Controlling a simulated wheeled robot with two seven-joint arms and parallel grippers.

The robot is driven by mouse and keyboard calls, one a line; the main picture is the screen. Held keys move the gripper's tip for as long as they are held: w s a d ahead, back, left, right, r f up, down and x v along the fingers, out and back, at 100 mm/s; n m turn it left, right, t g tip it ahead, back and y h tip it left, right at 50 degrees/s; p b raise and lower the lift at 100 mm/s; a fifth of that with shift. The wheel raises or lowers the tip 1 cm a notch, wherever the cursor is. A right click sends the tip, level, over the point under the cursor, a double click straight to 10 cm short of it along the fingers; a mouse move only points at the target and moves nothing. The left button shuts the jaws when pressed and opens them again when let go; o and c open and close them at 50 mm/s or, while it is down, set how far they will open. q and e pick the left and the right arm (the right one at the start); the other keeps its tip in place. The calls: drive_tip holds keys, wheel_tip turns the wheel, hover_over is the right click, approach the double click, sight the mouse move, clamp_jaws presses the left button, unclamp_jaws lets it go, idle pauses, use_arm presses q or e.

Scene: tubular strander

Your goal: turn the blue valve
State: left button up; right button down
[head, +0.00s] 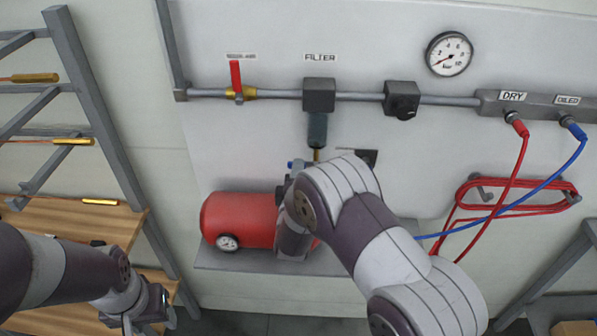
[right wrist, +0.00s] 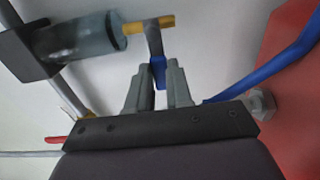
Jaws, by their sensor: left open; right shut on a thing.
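The blue valve (head: 292,164) sits below the filter (head: 317,130), mostly hidden behind my right arm in the head view. In the right wrist view its blue handle (right wrist: 158,72) is between the fingertips of my right gripper (right wrist: 159,82), which is shut on it. A brass fitting (right wrist: 148,25) lies just beyond the handle. In the head view my right gripper (head: 287,186) is partly covered by my own wrist. My left gripper (head: 150,318) is open and empty at the lower left, away from the valve.
A red tank (head: 238,218) with a gauge stands on a shelf beside my right wrist. A red-handled valve (head: 236,78) is on the pipe above. Red and blue hoses (head: 548,185) hang at the right. A rack (head: 95,110) stands at the left.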

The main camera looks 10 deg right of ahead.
drive_tip(key=shift+f, duration=0.1)
drive_tip(key=c, duration=1)
unclamp_jaws()
drive_tip(key=b+v, duration=0.3)
drive_tip(key=v, duration=0.9)
drive_tip(key=shift+s+a, duration=0.15)
drive_tip(key=shift+s, duration=0.25)
